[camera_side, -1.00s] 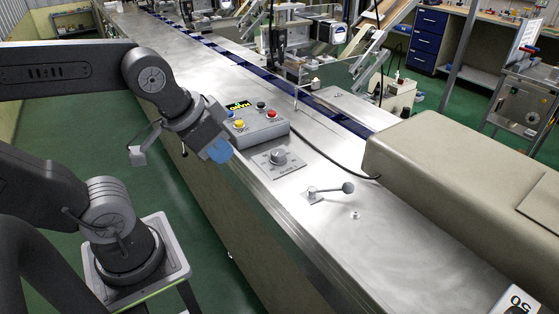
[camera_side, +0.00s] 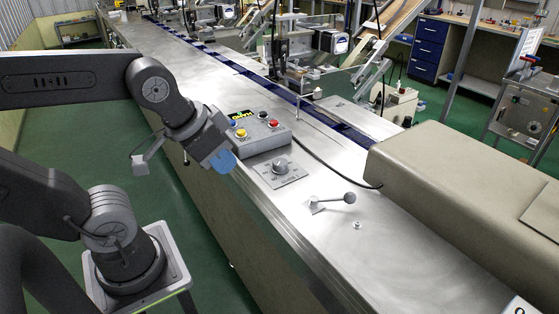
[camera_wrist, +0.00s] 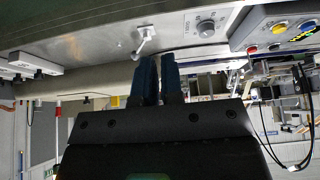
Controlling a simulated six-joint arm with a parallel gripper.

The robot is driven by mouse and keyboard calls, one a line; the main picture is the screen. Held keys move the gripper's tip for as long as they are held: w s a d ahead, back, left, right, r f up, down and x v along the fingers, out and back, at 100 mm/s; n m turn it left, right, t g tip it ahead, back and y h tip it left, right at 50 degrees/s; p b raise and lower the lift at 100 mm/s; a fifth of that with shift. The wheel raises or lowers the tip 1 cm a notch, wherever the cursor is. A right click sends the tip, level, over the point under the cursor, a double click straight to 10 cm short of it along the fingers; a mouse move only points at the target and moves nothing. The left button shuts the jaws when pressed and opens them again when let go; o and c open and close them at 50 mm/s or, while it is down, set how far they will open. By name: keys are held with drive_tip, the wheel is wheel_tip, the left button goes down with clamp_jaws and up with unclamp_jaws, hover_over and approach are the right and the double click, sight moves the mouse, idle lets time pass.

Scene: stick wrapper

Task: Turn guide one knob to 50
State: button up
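A grey round knob (camera_side: 281,166) sits on a square scale plate on the steel table in the side view. It also shows in the wrist view (camera_wrist: 207,28); its reading is too small to tell. Part of a white numbered plate (camera_side: 519,307) shows at the bottom right corner of the side view. I cannot tell which of these is guide one. My gripper (camera_side: 224,160), with blue fingers, hangs over the near table edge, left of the round knob and apart from it. In the wrist view its fingers (camera_wrist: 159,60) show a narrow gap with nothing between them.
A button box (camera_side: 262,136) stands just behind the round knob. A ball-ended lever (camera_side: 335,200) sits to its right. A large beige cover (camera_side: 460,185) fills the right. White blocks (camera_wrist: 35,63) show at the left in the wrist view. Bare steel lies around the lever.

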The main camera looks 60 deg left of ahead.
sight(280, 161)
drive_tip(key=shift+o, duration=0.7)
drive_tip(key=shift+w+a+n, duration=0.15)
drive_tip(key=shift+w+n, duration=0.2)
drive_tip(key=shift+n, duration=0.15)
drive_tip(key=o, duration=0.6)
drive_tip(key=w+a+n+g+h, duration=0.1)
drive_tip(key=w+a+n+g, duration=0.1)
drive_tip(key=w+a+n, duration=0.2)
drive_tip(key=w+n, duration=0.3)
drive_tip(key=n, duration=0.5)
drive_tip(key=shift+a+r, duration=0.35)
drive_tip(key=shift+a, duration=0.05)
drive_tip(key=shift+o, duration=1.4)
drive_tip(key=w+a+f+n+h, duration=0.1)
drive_tip(key=w+a+n+h, duration=0.1)
drive_tip(key=w+a+n, duration=0.5)
drive_tip(key=a+n, duration=0.1)
drive_tip(key=n, duration=0.5)
drive_tip(key=shift+a+f+n, duration=0.3)
drive_tip(key=shift+a+n, duration=0.05)
drive_tip(key=shift+n, duration=0.05)
drive_tip(key=x, duration=1.3)
drive_tip(key=shift+s+d+f, duration=0.2)
drive_tip(key=shift+f, duration=0.2)
drive_tip(key=c, duration=0.9)
